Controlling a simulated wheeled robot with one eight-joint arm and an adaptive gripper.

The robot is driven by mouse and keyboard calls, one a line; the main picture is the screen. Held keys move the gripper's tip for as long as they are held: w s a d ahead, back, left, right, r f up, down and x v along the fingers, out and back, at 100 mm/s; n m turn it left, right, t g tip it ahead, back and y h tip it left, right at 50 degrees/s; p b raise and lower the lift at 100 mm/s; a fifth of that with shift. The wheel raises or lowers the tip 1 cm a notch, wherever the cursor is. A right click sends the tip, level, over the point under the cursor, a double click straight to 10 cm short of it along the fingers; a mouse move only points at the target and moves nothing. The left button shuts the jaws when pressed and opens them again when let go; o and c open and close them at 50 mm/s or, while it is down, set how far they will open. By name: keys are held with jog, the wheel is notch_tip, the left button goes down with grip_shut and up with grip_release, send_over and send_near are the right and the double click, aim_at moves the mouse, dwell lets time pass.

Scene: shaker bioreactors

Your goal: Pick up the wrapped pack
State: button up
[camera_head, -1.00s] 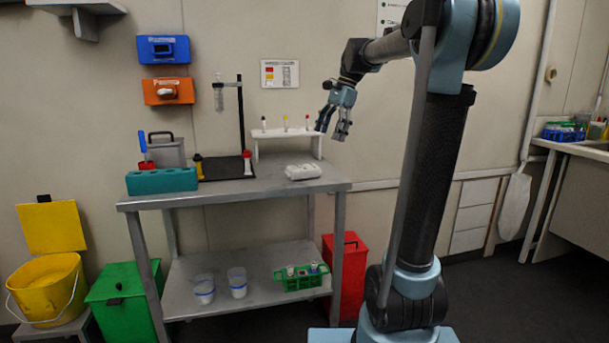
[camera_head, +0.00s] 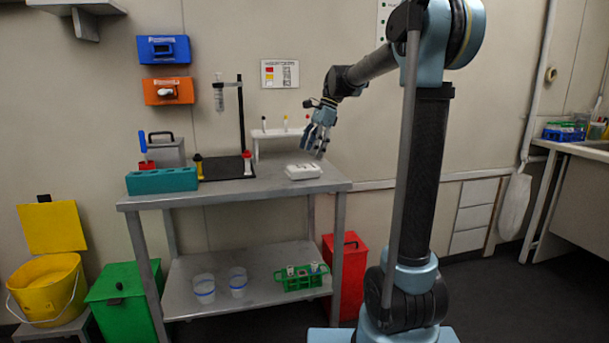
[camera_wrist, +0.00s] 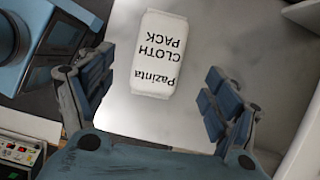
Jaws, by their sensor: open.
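The wrapped pack (camera_head: 303,171) is a small white bundle lying flat on the steel table top (camera_head: 240,187), near its right end. In the wrist view the pack (camera_wrist: 160,54) carries black print reading "Pazinta CLOTH PACK" and shows between and beyond my fingers. My gripper (camera_head: 314,153) is open and empty, pointing down above the table, a little above and to the right of the pack. In the wrist view the two finger sides of my gripper (camera_wrist: 155,90) are spread apart, wider than the pack, and do not touch it.
A white rack with small tubes (camera_head: 285,132) stands right behind the pack. A stand with a black base (camera_head: 225,167) and a teal block (camera_head: 162,180) occupy the left part of the table. The steel around the pack's front and right is bare.

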aim_at(304, 166)
jog(key=shift+x, duration=3.7)
jog(key=shift+f, duration=0.25)
jog(key=c, duration=1.2)
